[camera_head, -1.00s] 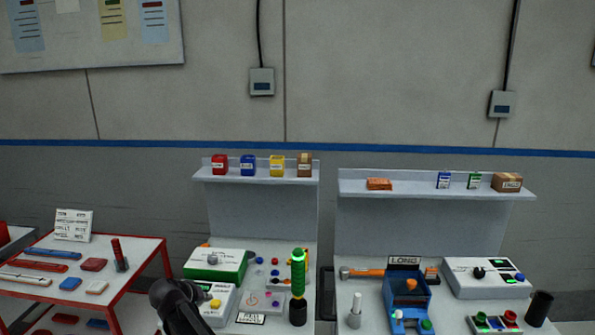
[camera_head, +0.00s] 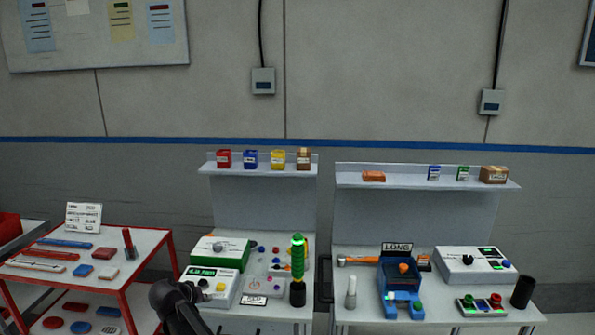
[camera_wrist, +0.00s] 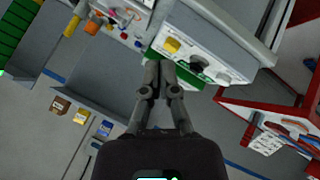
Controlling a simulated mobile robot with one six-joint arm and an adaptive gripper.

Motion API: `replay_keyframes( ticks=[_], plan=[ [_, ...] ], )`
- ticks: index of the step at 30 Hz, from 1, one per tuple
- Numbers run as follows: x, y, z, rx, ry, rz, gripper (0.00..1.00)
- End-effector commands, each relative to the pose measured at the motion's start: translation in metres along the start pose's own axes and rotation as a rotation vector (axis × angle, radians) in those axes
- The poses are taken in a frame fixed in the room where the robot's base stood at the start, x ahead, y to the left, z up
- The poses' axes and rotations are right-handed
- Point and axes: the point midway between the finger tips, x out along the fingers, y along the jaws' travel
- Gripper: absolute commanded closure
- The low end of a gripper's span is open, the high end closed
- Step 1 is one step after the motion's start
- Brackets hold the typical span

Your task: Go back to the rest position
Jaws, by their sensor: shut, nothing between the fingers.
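My gripper (camera_wrist: 160,68) shows in the wrist view with its two dark fingers together and nothing between them. Beyond the fingertips in that view is the green-and-white box (camera_wrist: 200,64) with a yellow button and dark knobs. The fingers look apart from it, though the distance is hard to judge. In the head view, a dark part of my arm (camera_head: 178,308) rises at the bottom, in front of the left bench's lower left corner. The fingers cannot be made out clearly there.
The left bench holds a green box (camera_head: 234,252), a display box (camera_head: 208,287) and a lit green stack light (camera_head: 298,258). The right bench carries a blue fixture (camera_head: 402,291) and a control box (camera_head: 474,268). A red-framed table (camera_head: 150,250) stands left.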

Motion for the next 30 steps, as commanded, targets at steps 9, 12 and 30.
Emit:
replay_keyframes(
  ticks=[9, 12, 30],
  plan=[
    [0.009, 0.016, 0.010, 0.009, -0.031, -0.003, 1.00],
    [0.014, 0.026, 0.016, 0.015, -0.049, -0.005, 1.00],
    [0.061, 0.132, 0.101, 0.090, -0.267, -0.062, 1.00]
  ],
)
